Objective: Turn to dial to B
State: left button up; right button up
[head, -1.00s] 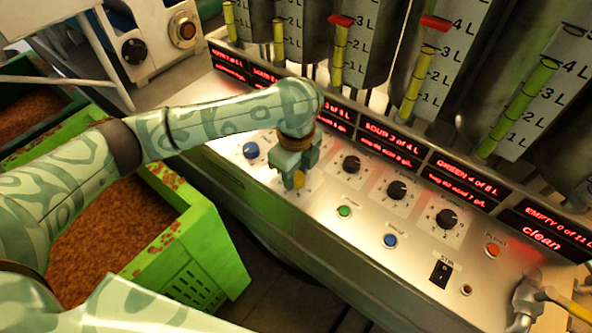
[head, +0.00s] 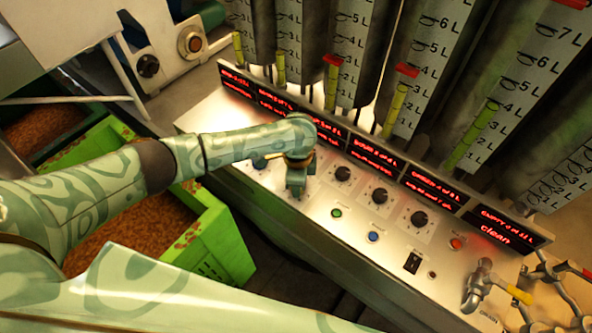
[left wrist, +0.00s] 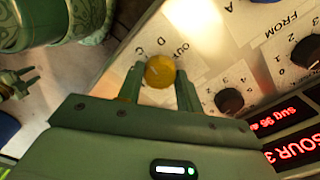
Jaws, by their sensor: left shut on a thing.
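The yellow dial (left wrist: 160,71) shows in the left wrist view on the silver control panel (head: 200,118). The letters C and D and part of the word "OUR" are printed around it. I cannot make out where its pointer stands. My left gripper (left wrist: 160,80) has one finger on each side of the dial and is shut on it. In the head view the left gripper (head: 296,188) points down at the panel and hides the dial.
Black knobs (head: 379,196) sit to the right of the gripper, below red text displays (head: 371,160). A green crate (head: 222,240) stands left of the panel.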

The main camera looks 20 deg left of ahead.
pick_arm(q)
jog(key=n+p, duration=0.2)
jog(key=p, duration=0.1)
jog(key=n+p, duration=0.3)
jog(key=shift+s+r+n, duration=0.1)
jog(key=shift+r+n, duration=0.1)
jog(key=shift+n, duration=0.1)
jog(key=n+p, duration=0.2)
jog(key=shift+f+n, duration=0.1)
jog(key=shift+n, duration=0.2)
jog(key=shift+f+n+p, duration=0.1)
jog(key=shift+n+p, duration=0.45)
jog(key=shift+n, duration=0.95)
jog(key=o, duration=1)
